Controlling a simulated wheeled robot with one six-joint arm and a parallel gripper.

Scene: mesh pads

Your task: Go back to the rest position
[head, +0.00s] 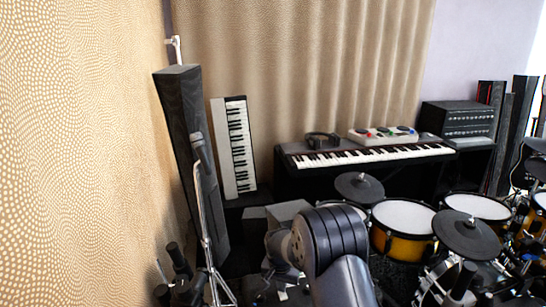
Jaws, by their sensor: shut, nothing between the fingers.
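My arm rises from the bottom middle of the head view. Its dark grey ringed joint and a lighter grey link beside it are in front of the drum kit. The fingers of my gripper do not show; they are hidden behind the arm or out of the picture. I see nothing held.
Drums with white mesh heads (403,216) and dark cymbal pads (466,234) crowd the right. A microphone stand (207,225) and a tall dark speaker (190,115) stand left. A keyboard (375,154) and an upright white keyboard (236,150) are behind. A patterned wall (75,150) borders the left.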

